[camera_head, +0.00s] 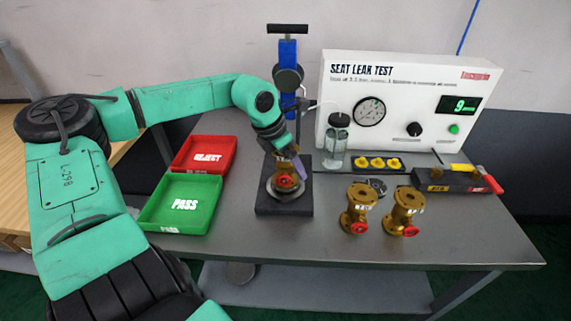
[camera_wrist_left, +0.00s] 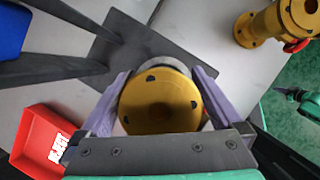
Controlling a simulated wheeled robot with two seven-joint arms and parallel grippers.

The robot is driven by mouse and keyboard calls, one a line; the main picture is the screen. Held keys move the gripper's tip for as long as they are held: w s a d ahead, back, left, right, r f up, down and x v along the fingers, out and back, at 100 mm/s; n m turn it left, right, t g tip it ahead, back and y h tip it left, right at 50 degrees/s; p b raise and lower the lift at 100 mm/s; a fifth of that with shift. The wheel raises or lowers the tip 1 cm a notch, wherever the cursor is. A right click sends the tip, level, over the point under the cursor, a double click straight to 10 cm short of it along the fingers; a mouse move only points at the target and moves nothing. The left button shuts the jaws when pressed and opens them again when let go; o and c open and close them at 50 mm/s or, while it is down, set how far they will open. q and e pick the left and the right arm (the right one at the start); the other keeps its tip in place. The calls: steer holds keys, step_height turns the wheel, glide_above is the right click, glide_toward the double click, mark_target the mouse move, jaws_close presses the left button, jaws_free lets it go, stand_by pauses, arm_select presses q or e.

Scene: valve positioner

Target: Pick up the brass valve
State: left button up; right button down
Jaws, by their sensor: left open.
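A brass valve (camera_head: 285,181) with a red handle stands on the dark base of the test fixture (camera_head: 268,205). In the left wrist view its round yellow flange (camera_wrist_left: 160,103) lies between the two fingers of my left gripper (camera_wrist_left: 152,100). The fingers are open, one on each side of the flange; I cannot tell whether they touch it. In the head view my left gripper (camera_head: 296,165) reaches down over this valve and hides part of it. Two more brass valves, one (camera_head: 358,207) and another (camera_head: 404,210), stand to the right on the table.
A red REJECT tray (camera_head: 228,160) and a green PASS tray (camera_head: 151,219) lie left of the fixture. The seat leak test panel (camera_head: 400,75) and a glass bottle (camera_head: 334,150) stand behind. The front of the metal table (camera_head: 320,245) is clear.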

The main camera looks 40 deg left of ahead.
arm_select(q)
steer(key=c, duration=1.5)
steer(key=shift+r, duration=0.1)
jaws_close()
